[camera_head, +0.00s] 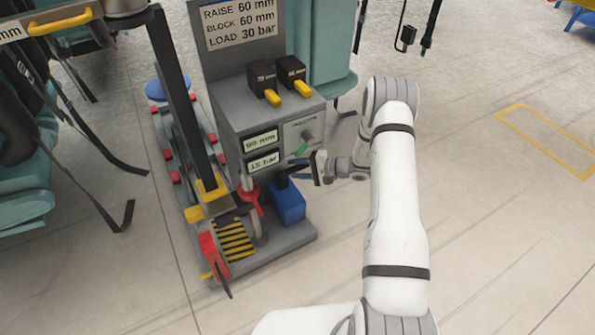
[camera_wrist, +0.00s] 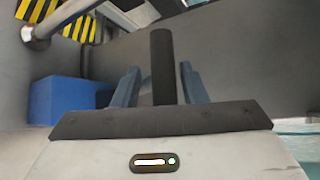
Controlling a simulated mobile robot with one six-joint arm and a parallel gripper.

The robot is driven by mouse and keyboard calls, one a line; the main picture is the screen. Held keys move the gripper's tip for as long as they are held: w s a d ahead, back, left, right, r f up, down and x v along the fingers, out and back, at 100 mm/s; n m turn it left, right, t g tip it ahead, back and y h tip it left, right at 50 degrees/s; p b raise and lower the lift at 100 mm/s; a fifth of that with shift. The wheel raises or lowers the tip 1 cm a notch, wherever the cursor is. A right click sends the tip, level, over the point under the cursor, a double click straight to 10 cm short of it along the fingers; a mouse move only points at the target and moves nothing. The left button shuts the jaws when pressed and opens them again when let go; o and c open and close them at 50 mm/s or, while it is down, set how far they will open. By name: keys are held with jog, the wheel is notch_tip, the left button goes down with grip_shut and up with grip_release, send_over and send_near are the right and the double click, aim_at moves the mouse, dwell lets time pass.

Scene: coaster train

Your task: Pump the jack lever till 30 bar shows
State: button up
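The jack lever is a dark round bar (camera_wrist: 162,62) standing upright in the wrist view. My gripper (camera_wrist: 160,82) has its two blue fingers on either side of the bar, with a narrow gap showing at each side. In the head view my gripper (camera_head: 305,168) is beside the front of the grey jack console (camera_head: 229,125), just above the blue pump box (camera_head: 288,203). The lever is largely hidden there. The lower display (camera_head: 263,162) appears to read 15 bar. The upper display (camera_head: 261,141) shows a mm value, its digits unclear.
A sign (camera_head: 238,22) reads RAISE 60 mm, BLOCK 60 mm, LOAD 30 bar. Two black switches with yellow handles (camera_head: 273,97) sit on the console. Floor to the right is clear.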

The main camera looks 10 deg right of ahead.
jog(key=shift+o, duration=0.6)
jog(key=shift+s+a, duration=0.1)
jog(key=shift+s, duration=0.05)
jog(key=p+v, duration=0.1)
jog(key=v, duration=0.6)
jog(key=shift+d+p, duration=0.35)
jog(key=shift+d, duration=0.05)
jog(key=shift+r, duration=0.1)
